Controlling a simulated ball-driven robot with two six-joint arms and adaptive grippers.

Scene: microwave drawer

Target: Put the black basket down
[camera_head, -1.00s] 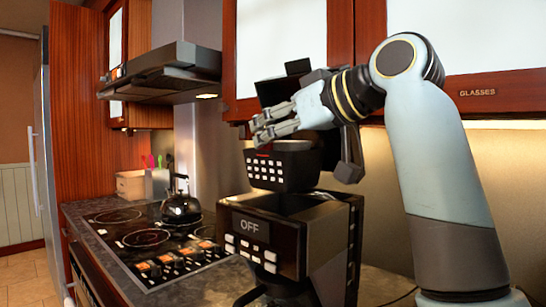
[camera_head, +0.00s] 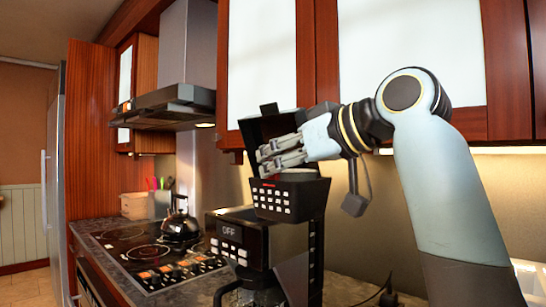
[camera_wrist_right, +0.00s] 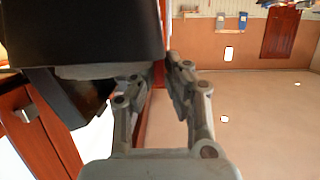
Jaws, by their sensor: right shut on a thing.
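The black basket (camera_head: 285,198), with rows of white square holes or studs and a small red mark on top, is in the head view beside and over the right part of the black coffee machine's (camera_head: 225,240) top. The machine's front reads "OFF". My right gripper (camera_head: 272,160) is at the basket's upper rim, shut on it. In the right wrist view its fingers (camera_wrist_right: 160,80) are close beside a large dark surface (camera_wrist_right: 80,30), which I take to be the basket or the lid. Whether the basket touches the machine is hidden. My left gripper is not in view.
The machine's raised lid (camera_head: 270,125) stands behind the basket. A stove (camera_head: 150,255) with a dark kettle (camera_head: 180,225) is to the left, under a range hood (camera_head: 165,105). Wall cupboards (camera_head: 270,60) hang above. The counter right of the machine has a cable and a plug (camera_head: 388,297).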

